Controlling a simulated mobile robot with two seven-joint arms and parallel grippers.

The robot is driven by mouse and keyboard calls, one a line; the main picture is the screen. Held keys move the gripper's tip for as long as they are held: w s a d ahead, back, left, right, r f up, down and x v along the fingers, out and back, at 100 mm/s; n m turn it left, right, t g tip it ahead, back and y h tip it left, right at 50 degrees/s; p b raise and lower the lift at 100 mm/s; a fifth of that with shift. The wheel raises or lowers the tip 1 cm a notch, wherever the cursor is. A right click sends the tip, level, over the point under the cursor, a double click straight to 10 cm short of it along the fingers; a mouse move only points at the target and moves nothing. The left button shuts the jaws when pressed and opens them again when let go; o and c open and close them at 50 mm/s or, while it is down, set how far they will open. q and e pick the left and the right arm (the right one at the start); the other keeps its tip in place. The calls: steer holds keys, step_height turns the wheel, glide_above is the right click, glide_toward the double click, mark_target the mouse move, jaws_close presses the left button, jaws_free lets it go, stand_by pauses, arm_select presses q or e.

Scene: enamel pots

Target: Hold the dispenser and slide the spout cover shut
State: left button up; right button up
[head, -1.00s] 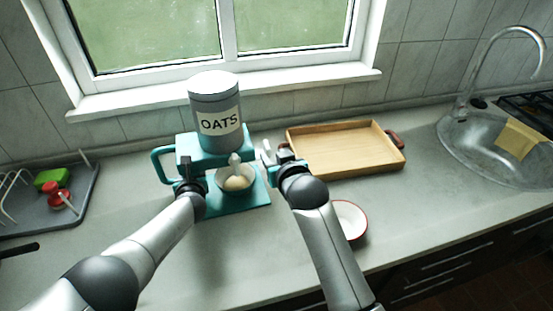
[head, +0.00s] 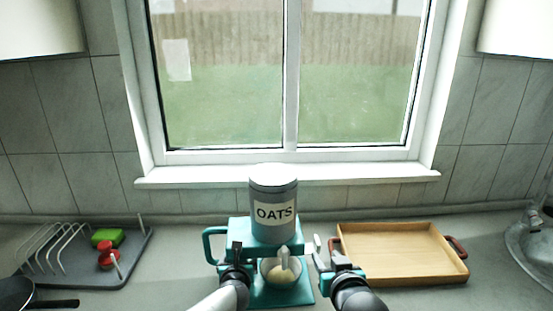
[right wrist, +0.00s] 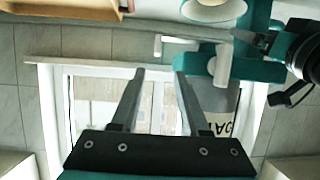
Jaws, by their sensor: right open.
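The oats dispenser (head: 274,212) is a grey canister labelled OATS on a teal stand (head: 240,229), upright on the counter. Its pale spout (head: 284,258) is above a bowl (head: 268,280) with pale contents. In the right wrist view, a whitish bar with an end tab, apparently the spout cover (right wrist: 190,38), sticks out sideways from the spout. My right gripper (right wrist: 160,72) is open and empty, its fingertips near that tab; contact is unclear. My left gripper (head: 236,250) is at the stand's left front; its finger gap is hidden, so its grip is unclear.
A wooden tray (head: 400,226) lies on the right, close to my right gripper. A drying rack (head: 125,262) with green and red items is on the left, a dark pan (head: 18,292) below it. The window sill (head: 200,177) is behind the dispenser.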

arm_select(q)
steer(key=shift+s, duration=0.1)
stand_by(0.3)
steer(key=shift+s+d, duration=0.1)
steer(key=shift+s, duration=0.35)
steer(key=shift+v, duration=0.85)
steer(key=s+r+p, duration=0.6)
steer(key=s+r, duration=0.2)
steer(key=r, duration=0.2)
steer(key=shift+s+p, duration=0.2)
steer(key=shift+p, duration=0.2)
